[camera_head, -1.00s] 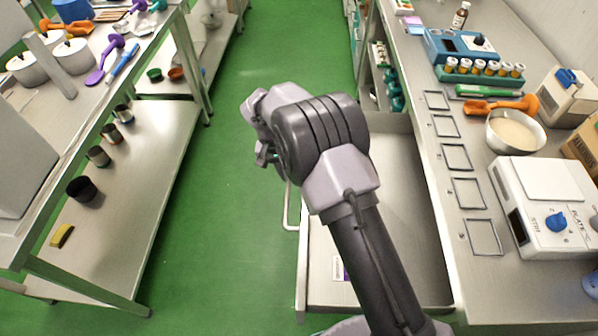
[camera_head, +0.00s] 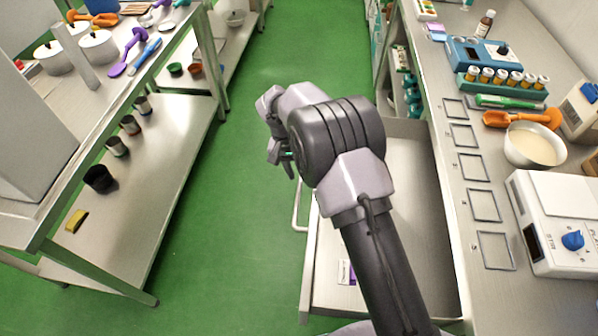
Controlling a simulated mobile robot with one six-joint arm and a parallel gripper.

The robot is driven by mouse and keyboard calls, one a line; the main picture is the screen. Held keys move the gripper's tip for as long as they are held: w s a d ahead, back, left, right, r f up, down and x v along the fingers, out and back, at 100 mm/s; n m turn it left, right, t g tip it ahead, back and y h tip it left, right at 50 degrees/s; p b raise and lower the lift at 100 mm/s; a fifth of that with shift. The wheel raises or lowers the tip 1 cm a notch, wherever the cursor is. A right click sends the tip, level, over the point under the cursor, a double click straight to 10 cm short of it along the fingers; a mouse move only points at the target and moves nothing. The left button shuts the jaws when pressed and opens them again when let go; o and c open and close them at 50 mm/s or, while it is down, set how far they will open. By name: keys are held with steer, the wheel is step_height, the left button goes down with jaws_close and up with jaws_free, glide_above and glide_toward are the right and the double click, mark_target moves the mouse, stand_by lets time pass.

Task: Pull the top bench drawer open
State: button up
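The top bench drawer (camera_head: 411,188) stands pulled out from under the right-hand bench (camera_head: 462,300), over the green floor. Its pale metal inside shows on both sides of my arm. Its bar handle (camera_head: 296,207) sticks out at the drawer's left front. My gripper (camera_head: 283,160) is above and beyond the handle, apart from it as far as I can see. My wrist hides part of the gripper and part of the drawer. The fingers point down and look separated, with nothing seen between them.
A white hotplate (camera_head: 553,210), a bowl of pale stuff (camera_head: 533,147), an orange scoop (camera_head: 508,119) and a blue device with vials (camera_head: 478,52) stand on the bench. A steel table with a lower shelf (camera_head: 150,190) is on the left. Green floor lies clear between.

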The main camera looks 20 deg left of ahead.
steer(key=a+r+p, duration=0.3)
steer(key=r+p, duration=0.2)
steer(key=r, duration=1.1)
steer(key=shift+s+r, duration=0.2)
steer(key=shift+s, duration=0.15)
steer(key=shift+a, duration=0.1)
steer(key=d+r+m+y, duration=0.1)
steer(key=d+r+y, duration=0.1)
steer(key=d+r, duration=0.8)
steer(key=s+d+r+m+t+y+b, duration=0.1)
steer(key=s+d+r, duration=0.3)
steer(key=d, duration=0.2)
steer(key=s+d+r+m+t+b, duration=0.1)
steer(key=s+d+r+m, duration=0.1)
steer(key=s+d+r, duration=0.3)
steer(key=s+d+f+m+t, duration=0.1)
steer(key=s+d, duration=0.3)
steer(key=s, duration=0.3)
steer(key=s+d+f+m+t+y+b, duration=0.1)
steer(key=s+d+f+t, duration=0.1)
steer(key=s+d, duration=0.3)
steer(key=s, duration=0.3)
steer(key=shift+d+m, duration=0.3)
